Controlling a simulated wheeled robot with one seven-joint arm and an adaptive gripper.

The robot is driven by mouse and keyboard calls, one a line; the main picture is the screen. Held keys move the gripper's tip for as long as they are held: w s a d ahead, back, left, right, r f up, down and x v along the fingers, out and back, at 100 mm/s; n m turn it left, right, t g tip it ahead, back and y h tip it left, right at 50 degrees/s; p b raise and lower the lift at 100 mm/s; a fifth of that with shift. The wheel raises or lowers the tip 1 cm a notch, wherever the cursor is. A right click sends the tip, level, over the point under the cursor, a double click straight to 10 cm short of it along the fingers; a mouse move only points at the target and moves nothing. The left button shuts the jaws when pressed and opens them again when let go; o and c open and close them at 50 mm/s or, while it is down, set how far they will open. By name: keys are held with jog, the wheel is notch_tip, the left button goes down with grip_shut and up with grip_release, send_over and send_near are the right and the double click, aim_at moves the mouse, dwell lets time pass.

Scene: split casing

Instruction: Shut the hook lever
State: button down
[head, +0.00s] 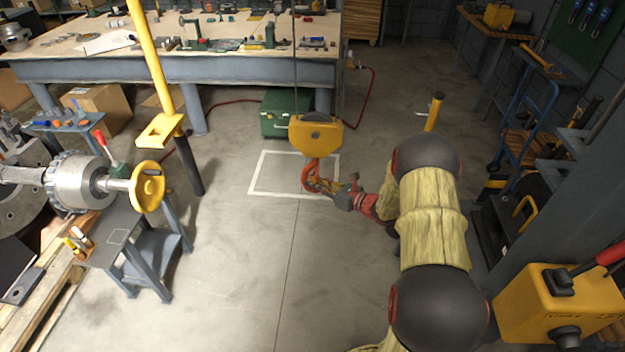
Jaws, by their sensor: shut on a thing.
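A yellow hook block (316,138) hangs on a cable in the middle of the head view. A red-orange hook (310,174) hangs below it, over the white square marked on the floor. My gripper (337,189) reaches in from the right, at the lower right side of the hook. It is shut on a small part there, which looks like the hook lever. The lever itself is too small and too covered by the fingers to make out its angle.
A long workbench (240,68) with tools stands at the back, with a green box (284,114) below it. A yellow post (150,60) and a machine with a yellow handwheel (147,187) are at left. A yellow control box (562,305) is at lower right. The middle floor is clear.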

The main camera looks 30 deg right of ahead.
jog(key=shift+s+d+r+n+g+h+p, duration=0.1)
jog(key=shift+s+d+n+g+h+p, duration=0.2)
jog(key=shift+n+g+h+p, duration=0.45)
jog(key=shift+s+d+r+n+g+h+p, duration=0.15)
jog(key=shift+d+n+g+h+p, duration=0.25)
jog(key=shift+g+h+p, duration=0.75)
jog(key=shift+s+d+f+n+g+h+p, duration=0.1)
jog(key=shift+s+d+n+g+h+p, duration=0.35)
jog(key=shift+g+h+p, duration=0.55)
jog(key=shift+w, duration=0.1)
jog(key=c, duration=2.1)
grip_release()
jog(key=shift+o, duration=0.9)
jog(key=shift+r, duration=0.15)
jog(key=a+v, duration=0.1)
jog(key=v, duration=1)
jog(key=shift+d+r, duration=0.35)
jog(key=shift+d, duration=0.15)
